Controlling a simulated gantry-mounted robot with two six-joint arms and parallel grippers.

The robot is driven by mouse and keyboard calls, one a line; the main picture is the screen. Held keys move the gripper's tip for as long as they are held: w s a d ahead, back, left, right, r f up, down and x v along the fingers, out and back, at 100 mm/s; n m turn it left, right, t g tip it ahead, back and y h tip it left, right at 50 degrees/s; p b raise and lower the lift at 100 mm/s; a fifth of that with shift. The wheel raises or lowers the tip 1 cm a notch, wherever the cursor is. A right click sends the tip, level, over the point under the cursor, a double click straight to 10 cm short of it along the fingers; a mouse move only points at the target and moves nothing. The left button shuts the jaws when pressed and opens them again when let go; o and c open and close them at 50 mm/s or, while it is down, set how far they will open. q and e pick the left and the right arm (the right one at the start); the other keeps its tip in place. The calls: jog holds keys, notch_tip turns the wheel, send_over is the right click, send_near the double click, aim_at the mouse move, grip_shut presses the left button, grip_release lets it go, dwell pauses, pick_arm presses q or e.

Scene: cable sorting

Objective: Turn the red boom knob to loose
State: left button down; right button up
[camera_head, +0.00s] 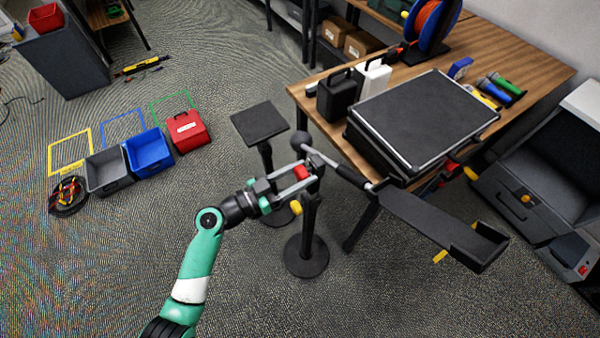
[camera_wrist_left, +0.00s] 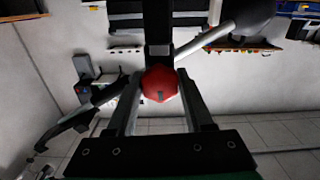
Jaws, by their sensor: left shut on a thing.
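The red boom knob (camera_head: 302,171) sits at the top of a black floor stand (camera_head: 308,225), where the boom (camera_head: 325,160) crosses. My left gripper (camera_head: 300,178) reaches it from the left and is shut on it, one finger on each side. In the left wrist view the red knob (camera_wrist_left: 160,83) is faceted and lies between the two fingers, with a short dark mark on its lower face. The boom runs diagonally behind it. Which way the knob is turned cannot be told. My right gripper is not in view.
The boom has a dark ball end (camera_head: 302,140). A yellow knob (camera_head: 296,207) is lower on the stand. A long black tray (camera_head: 430,222) lies to the right, near the wooden table (camera_head: 520,65) with a black case (camera_head: 425,112). Open floor lies in front.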

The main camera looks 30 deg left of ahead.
pick_arm(q)
jog(key=n, duration=0.3)
jog(key=shift+n, duration=0.3)
jog(key=n, duration=0.4)
jog(key=shift+n, duration=0.3)
jog(key=n+p, duration=0.1)
jog(key=n, duration=0.3)
jog(key=shift+r+n, duration=0.1)
jog(key=shift+n, duration=0.2)
jog(key=shift+n+p, duration=0.75)
jog(key=shift+n, duration=1.55)
jog(key=shift+c, duration=1.5)
grip_release()
jog(key=shift+f, duration=0.2)
jog(key=shift+s+a, duration=0.1)
